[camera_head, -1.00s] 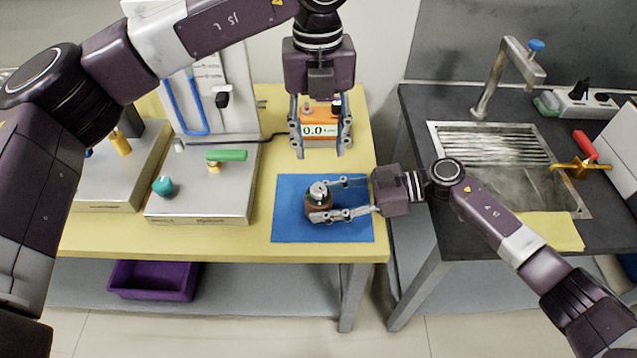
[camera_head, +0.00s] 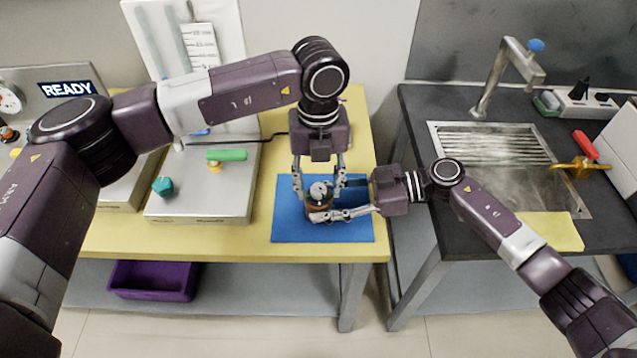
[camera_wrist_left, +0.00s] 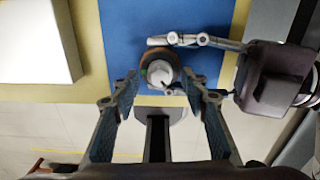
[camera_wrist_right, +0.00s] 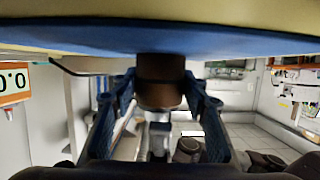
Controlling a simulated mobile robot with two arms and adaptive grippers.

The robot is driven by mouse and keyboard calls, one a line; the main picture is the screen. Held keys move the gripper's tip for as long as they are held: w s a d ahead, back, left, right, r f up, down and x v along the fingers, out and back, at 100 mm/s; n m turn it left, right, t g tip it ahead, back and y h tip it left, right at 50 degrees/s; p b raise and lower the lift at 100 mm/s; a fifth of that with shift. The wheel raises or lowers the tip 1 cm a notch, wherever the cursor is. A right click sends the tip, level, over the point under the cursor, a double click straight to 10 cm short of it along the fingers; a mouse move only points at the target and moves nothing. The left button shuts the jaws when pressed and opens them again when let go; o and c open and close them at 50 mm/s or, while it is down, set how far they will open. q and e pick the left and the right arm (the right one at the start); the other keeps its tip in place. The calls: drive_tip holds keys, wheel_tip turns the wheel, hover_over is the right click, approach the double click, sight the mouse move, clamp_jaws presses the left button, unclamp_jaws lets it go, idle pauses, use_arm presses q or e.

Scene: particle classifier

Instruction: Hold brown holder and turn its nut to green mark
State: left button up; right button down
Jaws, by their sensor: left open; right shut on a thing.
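The brown holder (camera_head: 318,206) stands on the blue mat (camera_head: 290,231), with its silver nut (camera_head: 319,190) on top. In the left wrist view the nut (camera_wrist_left: 160,72) is round and pale, with a small green spot at its left side. My right gripper (camera_head: 318,214) is shut on the holder from the right; in the right wrist view its fingers flank the brown body (camera_wrist_right: 160,80). My left gripper (camera_head: 318,192) points down from above, open, its fingers on either side of the nut. I cannot tell whether they touch it.
A grey metal base (camera_head: 200,205) with a green handle (camera_head: 226,155) and a teal knob (camera_head: 162,187) stands to the left on the yellow table. A black counter with a sink (camera_head: 500,165) is to the right. A purple bin (camera_head: 153,281) sits below.

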use_arm(q)
drive_tip(key=shift+c, duration=0.2)
clamp_jaws()
drive_tip(key=shift+m, duration=0.4)
drive_tip(key=m, duration=0.3)
drive_tip(key=shift+a+m, duration=0.1)
drive_tip(key=shift+m, duration=0.3)
drive_tip(key=m, duration=0.5)
drive_tip(key=shift+w+a, duration=0.15)
drive_tip(key=m, duration=0.5)
drive_tip(key=shift+w+r, duration=0.1)
drive_tip(key=m, duration=0.4)
drive_tip(key=shift+m, duration=0.4)
